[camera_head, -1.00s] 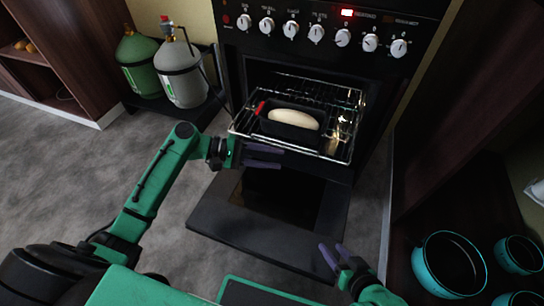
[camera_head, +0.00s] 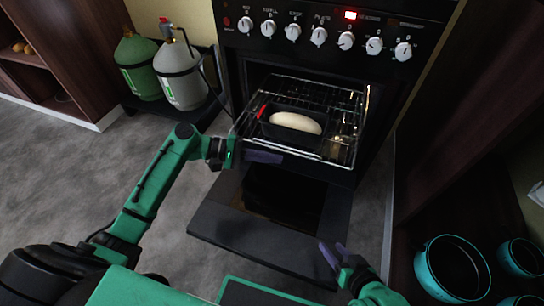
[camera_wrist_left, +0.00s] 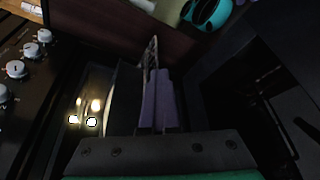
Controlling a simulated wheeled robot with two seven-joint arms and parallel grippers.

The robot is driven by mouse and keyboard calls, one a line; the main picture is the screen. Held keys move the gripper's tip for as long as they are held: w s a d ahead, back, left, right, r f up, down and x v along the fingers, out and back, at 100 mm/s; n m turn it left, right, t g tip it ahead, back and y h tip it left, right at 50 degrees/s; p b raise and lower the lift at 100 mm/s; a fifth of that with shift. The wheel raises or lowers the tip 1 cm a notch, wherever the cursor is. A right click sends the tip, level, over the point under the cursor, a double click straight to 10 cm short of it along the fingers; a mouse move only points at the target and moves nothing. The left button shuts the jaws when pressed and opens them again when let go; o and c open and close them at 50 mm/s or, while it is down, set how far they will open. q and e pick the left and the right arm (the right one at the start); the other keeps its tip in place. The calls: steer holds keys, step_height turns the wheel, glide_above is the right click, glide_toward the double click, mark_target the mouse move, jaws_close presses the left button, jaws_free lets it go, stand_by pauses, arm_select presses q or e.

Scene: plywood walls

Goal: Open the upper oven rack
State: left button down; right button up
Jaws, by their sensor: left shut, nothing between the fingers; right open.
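The upper oven rack (camera_head: 338,163) is a wire rack pulled part of the way out of the oven, above the lowered door (camera_head: 265,240). My left gripper (camera_head: 262,157) has its purple fingers shut and empty, just in front of and below the left part of the rack's front rail. Whether they touch the rail I cannot tell. In the left wrist view the fingers (camera_wrist_left: 158,100) lie together, with rack wires (camera_wrist_left: 151,53) just beyond them. My right gripper (camera_head: 332,256) is open and empty near the right corner of the oven door.
A dark pan (camera_head: 268,128) with a red handle and a pale loaf (camera_head: 296,123) sits on the rack. Two gas cylinders (camera_head: 181,78) stand at the left. Teal pots (camera_head: 452,270) are at the lower right. The floor left of the door is clear.

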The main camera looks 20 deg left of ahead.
steer(key=shift+w+a, duration=0.35)
steer(key=shift+w, duration=0.05)
arm_select(q)
steer(key=shift+w+a, duration=0.4)
steer(key=shift+w, duration=0.05)
arm_select(e)
steer(key=shift+w+a, duration=0.1)
arm_select(q)
steer(key=shift+s, duration=0.15)
